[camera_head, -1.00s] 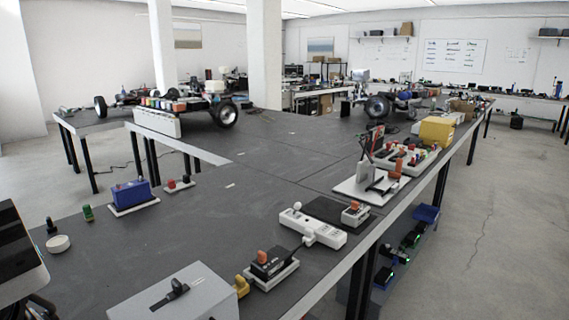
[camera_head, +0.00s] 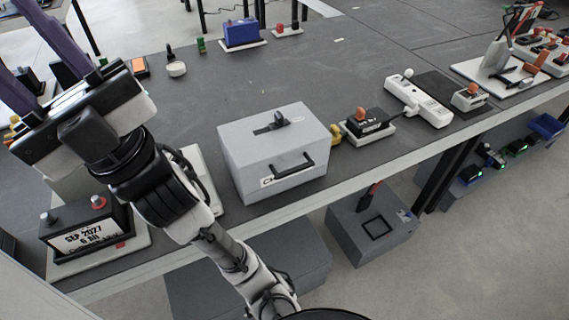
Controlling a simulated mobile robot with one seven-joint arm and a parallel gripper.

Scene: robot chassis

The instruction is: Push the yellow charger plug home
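A small yellow piece (camera_head: 336,135), probably the yellow charger plug, lies on the bench against the right side of the grey lidded case (camera_head: 262,160). The case hides part of it. Beside it is a black unit with an orange knob (camera_head: 367,126) on a white base. I cannot tell whether the yellow piece is seated in anything. My gripper (camera_head: 30,62) is at the upper left, far from it. Its two long purple fingers stand apart, and their tips run to or past the frame edge. I see nothing held between them.
A white power strip (camera_head: 418,101) and a blue box (camera_head: 241,34) stand on the bench. A labelled black box (camera_head: 84,228) is at the lower left, near my arm. Grey boxes (camera_head: 371,225) sit below the bench's front edge. The bench middle behind the case is clear.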

